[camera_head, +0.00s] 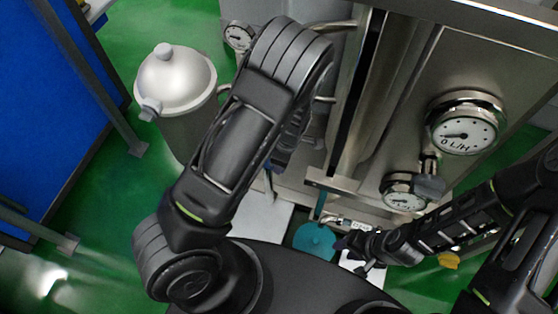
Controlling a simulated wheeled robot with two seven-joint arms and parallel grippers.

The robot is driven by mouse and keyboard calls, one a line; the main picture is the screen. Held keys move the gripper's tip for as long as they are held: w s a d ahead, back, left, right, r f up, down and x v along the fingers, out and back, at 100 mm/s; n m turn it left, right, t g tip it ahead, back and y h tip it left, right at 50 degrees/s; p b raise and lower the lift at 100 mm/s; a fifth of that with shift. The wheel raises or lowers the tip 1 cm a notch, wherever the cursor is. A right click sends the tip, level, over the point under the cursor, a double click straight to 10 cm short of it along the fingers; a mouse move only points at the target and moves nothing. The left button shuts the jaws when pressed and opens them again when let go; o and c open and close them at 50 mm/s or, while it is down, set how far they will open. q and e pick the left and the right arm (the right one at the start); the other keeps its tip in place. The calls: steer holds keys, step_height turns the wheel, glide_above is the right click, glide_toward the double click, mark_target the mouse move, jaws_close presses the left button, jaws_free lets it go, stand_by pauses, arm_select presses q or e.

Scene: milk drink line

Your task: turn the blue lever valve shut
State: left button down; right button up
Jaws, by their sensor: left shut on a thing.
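A thin blue piece (269,183), which looks like the blue lever, shows just below my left gripper (281,160). The valve body is hidden behind my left arm. My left gripper is mostly covered by that arm and is shut on what looks like the blue lever. The lever's angle cannot be made out. My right gripper (353,252) is at the lower middle, beside a teal disc (315,241) and apart from the blue piece. Its fingers are small and dark, so their opening is unclear.
A steel machine with a flow gauge (465,132) and a lower gauge (404,195) fills the right. Another gauge (238,38) is at the top. A domed metal vessel (176,82) stands left of my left arm. A blue panel (50,110) is far left. Green floor is open between.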

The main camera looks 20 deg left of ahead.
arm_select(q)
steer(key=c, duration=1.3)
jaws_free()
steer(key=shift+f, duration=0.1)
steer(key=r, duration=0.5)
steer(key=d+r, duration=0.1)
steer(key=r, duration=0.1)
steer(key=shift+d+r, duration=0.1)
steer(key=shift+r, duration=0.3)
